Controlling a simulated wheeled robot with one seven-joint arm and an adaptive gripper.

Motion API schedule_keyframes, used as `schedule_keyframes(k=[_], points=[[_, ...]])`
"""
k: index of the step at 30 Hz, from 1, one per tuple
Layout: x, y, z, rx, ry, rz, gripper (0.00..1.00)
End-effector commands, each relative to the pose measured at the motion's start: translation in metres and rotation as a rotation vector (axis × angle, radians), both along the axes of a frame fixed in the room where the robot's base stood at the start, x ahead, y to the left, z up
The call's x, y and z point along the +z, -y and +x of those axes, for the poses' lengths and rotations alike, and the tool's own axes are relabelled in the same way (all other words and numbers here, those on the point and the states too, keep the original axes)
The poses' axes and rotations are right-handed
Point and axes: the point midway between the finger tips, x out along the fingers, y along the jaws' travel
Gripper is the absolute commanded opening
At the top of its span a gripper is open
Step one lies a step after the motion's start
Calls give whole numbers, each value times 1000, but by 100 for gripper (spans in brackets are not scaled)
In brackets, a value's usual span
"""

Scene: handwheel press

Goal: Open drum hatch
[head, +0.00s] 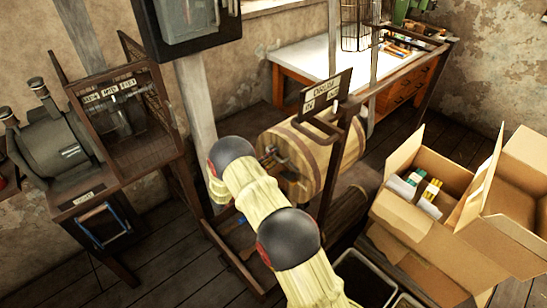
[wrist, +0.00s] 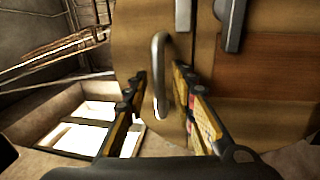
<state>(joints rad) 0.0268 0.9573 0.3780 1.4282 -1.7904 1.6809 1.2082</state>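The wooden drum (head: 345,150) lies on its side in a dark frame, under a sign (head: 326,95) reading "DRUM". In the wrist view the drum's wooden face (wrist: 135,40) fills the upper middle. A bent grey metal handle (wrist: 159,55) stands out from it, between the fingers of my gripper (wrist: 160,74). The fingers are spread, one on each side of the handle, and I see a gap on both sides. In the head view my gripper (head: 272,158) is at the drum's left end, partly hidden by my arm.
A second metal bar (wrist: 183,14) and a dark metal fitting (wrist: 232,20) sit above on the drum. An open cardboard box (head: 430,235) stands right of the drum. A dark bin (head: 360,280) is on the floor below. A dark cabinet (head: 130,170) stands left.

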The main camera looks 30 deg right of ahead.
Motion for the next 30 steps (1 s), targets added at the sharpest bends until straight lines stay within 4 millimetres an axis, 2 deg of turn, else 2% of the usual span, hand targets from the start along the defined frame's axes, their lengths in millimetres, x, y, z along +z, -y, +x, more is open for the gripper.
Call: schedule_keyframes(k=[4, 17, 30], points=[[0, 0, 0, 0, 0, 0, 25], [0, 0, 0, 0, 0, 1, 0], [-1, 0, 0, 0, -1, 1, 0]])
